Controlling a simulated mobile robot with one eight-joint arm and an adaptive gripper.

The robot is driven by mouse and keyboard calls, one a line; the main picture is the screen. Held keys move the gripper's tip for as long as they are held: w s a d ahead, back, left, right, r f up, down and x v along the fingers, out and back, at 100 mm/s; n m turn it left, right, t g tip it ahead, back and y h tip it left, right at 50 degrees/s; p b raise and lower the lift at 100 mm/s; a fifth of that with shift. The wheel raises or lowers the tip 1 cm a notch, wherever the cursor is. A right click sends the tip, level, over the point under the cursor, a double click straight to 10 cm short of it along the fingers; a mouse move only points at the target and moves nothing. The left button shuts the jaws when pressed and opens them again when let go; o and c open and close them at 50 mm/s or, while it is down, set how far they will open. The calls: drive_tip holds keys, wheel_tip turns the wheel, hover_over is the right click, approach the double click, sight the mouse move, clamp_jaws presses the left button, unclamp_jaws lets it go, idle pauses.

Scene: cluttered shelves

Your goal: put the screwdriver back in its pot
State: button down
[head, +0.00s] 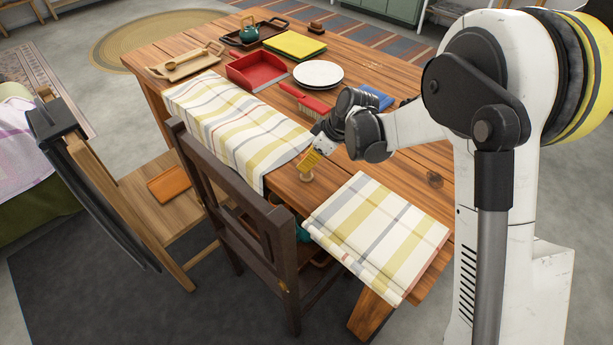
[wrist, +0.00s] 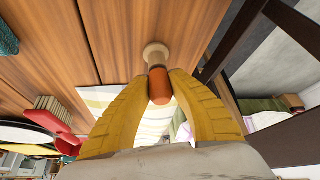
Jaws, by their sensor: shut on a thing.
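My gripper (head: 309,166) is above the near edge of the wooden table, between two striped cloths. Its yellow fingers in the wrist view (wrist: 159,82) are shut on an orange-handled thing (wrist: 159,90). A round pale wooden end (wrist: 156,54) joins the orange part, on the side away from my palm. The wooden end also shows just below my fingertips in the head view (head: 306,177). No metal shaft shows, so I cannot tell if this is the screwdriver. I cannot make out a screwdriver pot in either view.
Striped cloths lie left (head: 240,120) and right (head: 380,235) of my gripper. Behind it are a red-handled brush (head: 305,100), a white plate (head: 318,74), a red dustpan (head: 256,70) and a teal teapot (head: 249,32). A dark chair (head: 235,205) stands at the near edge.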

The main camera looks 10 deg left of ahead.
drive_tip(key=c, duration=1.2)
unclamp_jaws()
drive_tip(key=v, duration=1.2)
drive_tip(key=s+d+r+m+t+h, duration=0.2)
drive_tip(key=s+d+r+m+t, duration=0.1)
drive_tip(key=s+d+r+m, duration=0.6)
drive_tip(key=s+d+m+t+h, duration=0.1)
drive_tip(key=s+d, duration=0.2)
drive_tip(key=s, duration=0.2)
drive_tip(key=s+d+f+m+h, duration=0.1)
drive_tip(key=s+d+m, duration=0.1)
drive_tip(key=s+d, duration=0.2)
drive_tip(key=s+d+f+m+t+h, duration=0.1)
drive_tip(key=s+d+m, duration=0.1)
drive_tip(key=s+d, duration=0.2)
drive_tip(key=shift+s+f+t, duration=0.1)
drive_tip(key=shift+s+t, duration=0.2)
drive_tip(key=shift+s, duration=0.55)
